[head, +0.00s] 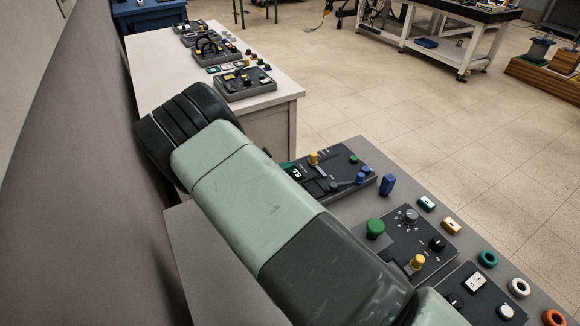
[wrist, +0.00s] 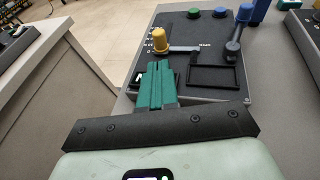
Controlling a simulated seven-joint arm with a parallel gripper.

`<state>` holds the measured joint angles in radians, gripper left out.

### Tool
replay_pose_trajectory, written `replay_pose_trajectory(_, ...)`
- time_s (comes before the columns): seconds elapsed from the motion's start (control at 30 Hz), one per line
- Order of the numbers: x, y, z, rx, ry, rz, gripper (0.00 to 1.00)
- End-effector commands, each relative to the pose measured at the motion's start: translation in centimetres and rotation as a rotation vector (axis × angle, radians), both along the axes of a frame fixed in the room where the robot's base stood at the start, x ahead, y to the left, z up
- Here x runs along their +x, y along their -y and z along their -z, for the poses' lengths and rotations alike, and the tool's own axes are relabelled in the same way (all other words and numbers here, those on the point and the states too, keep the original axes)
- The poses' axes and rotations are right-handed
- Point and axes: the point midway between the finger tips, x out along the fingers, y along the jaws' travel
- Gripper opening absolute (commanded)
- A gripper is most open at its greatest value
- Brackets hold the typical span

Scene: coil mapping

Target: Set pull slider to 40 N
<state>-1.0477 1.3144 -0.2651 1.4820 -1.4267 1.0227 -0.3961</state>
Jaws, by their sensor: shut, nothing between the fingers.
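A dark control panel (head: 335,188) lies on the near grey table and also shows in the wrist view (wrist: 210,78). It carries a yellow knob (wrist: 160,39) beside small white scale marks, too small to read. A grey bar runs right from the knob's base. Which control is the pull slider I cannot tell from the labels. My gripper (wrist: 158,66) has its green fingers shut and empty, with the tips just short of the yellow knob in the picture; I see no clear contact. In the head view my arm hides most of the gripper.
The panel also has a blue-topped lever (wrist: 238,32) and a green button (wrist: 194,12). A blue block (head: 387,185) stands right of it. A second panel (head: 410,235) with a green mushroom button and several loose rings lie nearer. A white table (head: 175,90) stands behind.

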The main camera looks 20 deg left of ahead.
Motion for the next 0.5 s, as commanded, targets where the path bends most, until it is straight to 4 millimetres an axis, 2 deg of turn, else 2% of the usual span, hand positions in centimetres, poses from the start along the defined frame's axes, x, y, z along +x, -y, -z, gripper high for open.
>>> replay_pose_trajectory(0.3,4.8,2.9,1.8,-0.001,0.0,0.002,0.0)
replay_pose_trajectory(0.5,6.4,3.7,2.3,0.0,0.0,0.0,0.0)
